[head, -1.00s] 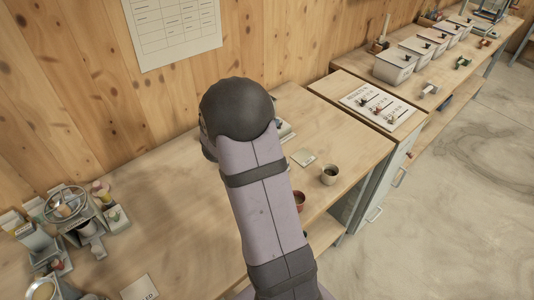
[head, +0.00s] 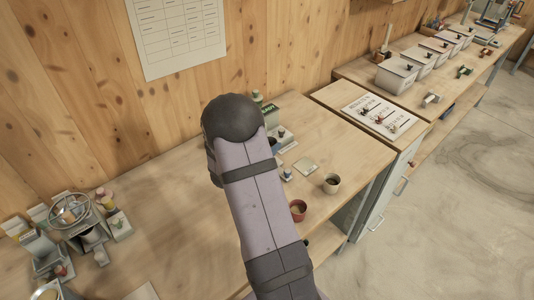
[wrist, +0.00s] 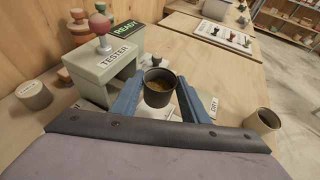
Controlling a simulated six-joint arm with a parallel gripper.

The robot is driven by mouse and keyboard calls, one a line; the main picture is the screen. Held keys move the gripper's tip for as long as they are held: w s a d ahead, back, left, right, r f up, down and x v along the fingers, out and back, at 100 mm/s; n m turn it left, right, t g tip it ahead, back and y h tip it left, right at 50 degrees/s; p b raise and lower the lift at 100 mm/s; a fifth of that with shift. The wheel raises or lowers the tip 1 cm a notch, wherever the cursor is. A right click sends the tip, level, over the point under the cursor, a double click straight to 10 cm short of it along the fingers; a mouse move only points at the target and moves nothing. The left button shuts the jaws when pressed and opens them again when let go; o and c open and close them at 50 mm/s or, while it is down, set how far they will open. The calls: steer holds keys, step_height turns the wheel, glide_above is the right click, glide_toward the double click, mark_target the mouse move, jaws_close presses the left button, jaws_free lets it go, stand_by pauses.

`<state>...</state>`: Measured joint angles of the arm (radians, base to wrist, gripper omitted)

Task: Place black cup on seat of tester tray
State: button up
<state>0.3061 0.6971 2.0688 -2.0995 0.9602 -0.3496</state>
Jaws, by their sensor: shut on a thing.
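My gripper (wrist: 160,86) has blue fingers and is shut on the black cup (wrist: 158,98), one finger on each side. The cup is dark, roughly upright, and has brown contents. The grey tester (wrist: 105,70), marked TESTER and topped by a red knob, stands just left of the cup in the wrist view. A white surface (wrist: 150,113) shows partly beneath the cup; I cannot tell whether it is the tray seat or whether the cup touches it. In the head view my arm hides the gripper and the held cup.
A card marked DRY (wrist: 213,110) lies right of the gripper. A green READY sign (wrist: 128,28) is behind the tester. A round-topped container (wrist: 33,94) stands at left.

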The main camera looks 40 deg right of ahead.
steer(key=shift+f+p, duration=0.4)
steer(key=shift+f, duration=1.6)
steer(key=shift+f, duration=0.15)
steer(key=o, duration=1.1)
steer(key=shift+c, duration=0.2)
